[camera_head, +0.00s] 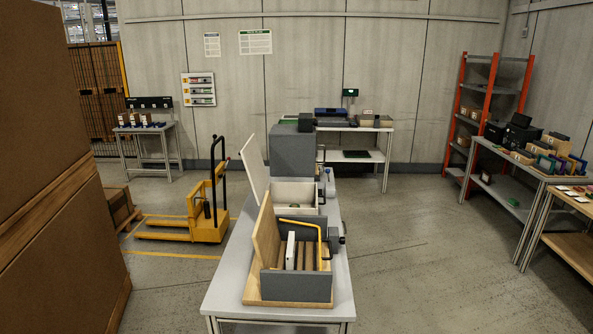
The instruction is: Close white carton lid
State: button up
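The white carton (322,198) stands on the grey table, behind a grey box with a wooden lid. Its white lid (253,168) stands open, raised on the left side and leaning outward to the left. The carton's opening faces up; its front is partly hidden by the nearer box and its wooden lid. My gripper is not in view.
The nearer grey box (298,287) has its wooden lid (265,232) raised, with a yellow bent bar (305,222) above it. A grey block (291,153) stands behind the carton.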

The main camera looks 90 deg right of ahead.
aim_at(251, 154)
jog(key=z, duration=0.35)
jog(key=i, duration=1.2)
jog(key=z, duration=1.75)
jog(key=i, duration=0.9)
jog(key=z, duration=0.05)
